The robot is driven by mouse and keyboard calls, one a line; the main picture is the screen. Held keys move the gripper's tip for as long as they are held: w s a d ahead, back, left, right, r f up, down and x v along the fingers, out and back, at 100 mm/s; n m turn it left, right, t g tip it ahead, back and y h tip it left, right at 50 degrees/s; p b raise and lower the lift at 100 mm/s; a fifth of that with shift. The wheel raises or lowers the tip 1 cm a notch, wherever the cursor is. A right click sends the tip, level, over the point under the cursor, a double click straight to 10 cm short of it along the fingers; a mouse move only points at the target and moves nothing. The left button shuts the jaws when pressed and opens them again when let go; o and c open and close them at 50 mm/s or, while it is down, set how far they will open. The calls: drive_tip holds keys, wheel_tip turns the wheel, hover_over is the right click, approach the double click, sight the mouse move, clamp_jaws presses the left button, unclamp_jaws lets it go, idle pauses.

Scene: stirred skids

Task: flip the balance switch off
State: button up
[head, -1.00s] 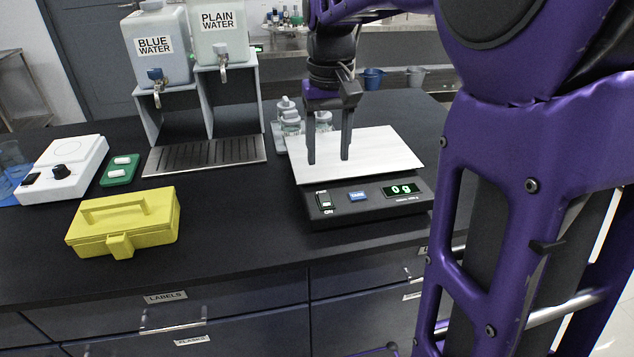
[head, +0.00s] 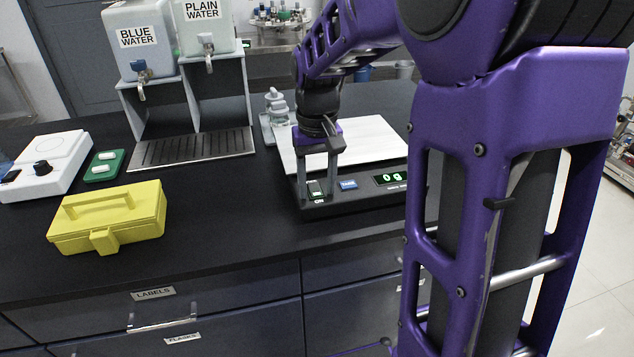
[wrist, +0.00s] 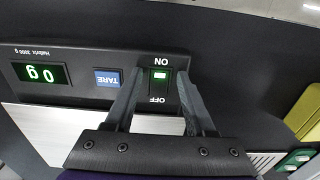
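The balance (head: 352,198) stands on the dark bench with a bare white pan (head: 365,140) and a lit display (head: 391,178) reading 0 g. Its switch (wrist: 159,85) shows in the wrist view with a lit green mark, between the labels ON and OFF. In the head view the switch (head: 315,189) is partly hidden by a finger. My gripper (head: 317,185) is over the front left of the balance. In the wrist view my gripper (wrist: 158,78) is open, with one finger on each side of the switch and nothing held. I cannot tell whether the fingers touch the panel.
A blue TARE button (head: 348,184) sits beside the switch. A yellow box (head: 107,217) stands to the left on the bench. Behind it are a green tray (head: 104,175), a white stirrer (head: 45,180) and the water dispenser stand (head: 190,100). Bare bench lies between box and balance.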

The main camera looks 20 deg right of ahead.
clamp_jaws()
drive_tip(key=r+g+p, duration=0.1)
drive_tip(key=p, duration=0.2)
drive_tip(key=shift+w, duration=0.15)
drive_tip(key=p, duration=0.1)
drive_tip(key=g+p, duration=0.1)
drive_tip(key=p, duration=0.1)
drive_tip(key=shift+w+f+p, duration=0.1)
drive_tip(key=shift+w+p, duration=0.15)
drive_tip(key=shift+p, duration=0.05)
drive_tip(key=shift+f+g+p, duration=0.15)
drive_tip(key=shift+g+p, duration=0.15)
drive_tip(key=shift+g, duration=0.2)
drive_tip(key=shift+o, duration=0.9)
unclamp_jaws()
drive_tip(key=shift+f, duration=0.1)
